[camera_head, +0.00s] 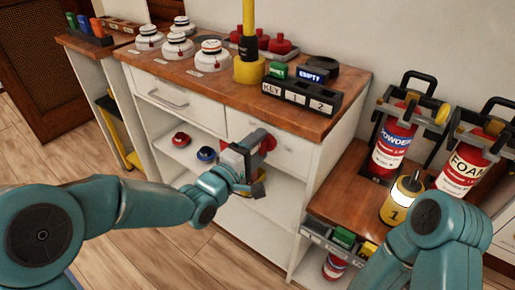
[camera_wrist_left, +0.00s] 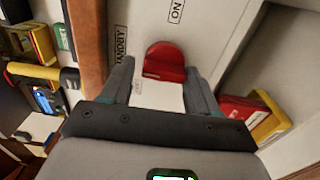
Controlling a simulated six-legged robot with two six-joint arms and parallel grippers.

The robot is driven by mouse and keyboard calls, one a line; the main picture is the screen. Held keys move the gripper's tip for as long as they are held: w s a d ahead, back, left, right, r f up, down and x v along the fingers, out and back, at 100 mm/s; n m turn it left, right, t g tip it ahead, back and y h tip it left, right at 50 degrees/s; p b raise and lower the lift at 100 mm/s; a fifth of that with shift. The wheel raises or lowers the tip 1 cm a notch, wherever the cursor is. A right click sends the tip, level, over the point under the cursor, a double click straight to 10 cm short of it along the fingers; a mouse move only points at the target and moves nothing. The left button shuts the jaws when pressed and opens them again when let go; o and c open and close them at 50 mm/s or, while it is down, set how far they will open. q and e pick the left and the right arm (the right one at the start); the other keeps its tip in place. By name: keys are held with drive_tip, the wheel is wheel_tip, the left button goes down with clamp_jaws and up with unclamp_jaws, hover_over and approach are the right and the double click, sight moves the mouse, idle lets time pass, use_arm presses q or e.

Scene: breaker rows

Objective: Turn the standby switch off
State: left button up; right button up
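The standby switch's red handle (camera_wrist_left: 165,62) is on a white panel in the left wrist view. A STANDBY label (camera_wrist_left: 121,45) is beside it and an ON label (camera_wrist_left: 176,10) is above it in that picture. My left gripper (camera_wrist_left: 160,78) is open, with a finger on either side of the handle; I cannot tell whether they touch it. In the head view, my left gripper (camera_head: 256,151) is at the front of the white cabinet (camera_head: 295,165), and the red handle (camera_head: 268,144) shows just beyond it. My right gripper is not in view.
White domed detectors (camera_head: 212,55), a yellow post (camera_head: 249,65) and a KEY tray (camera_head: 298,98) stand on the cabinet top.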

use_arm(q)
drive_tip(key=shift+o, duration=0.5)
drive_tip(key=shift+w+f, duration=0.1)
drive_tip(key=shift+w, duration=0.05)
drive_tip(key=v, duration=1.6)
drive_tip(key=shift+a, duration=0.15)
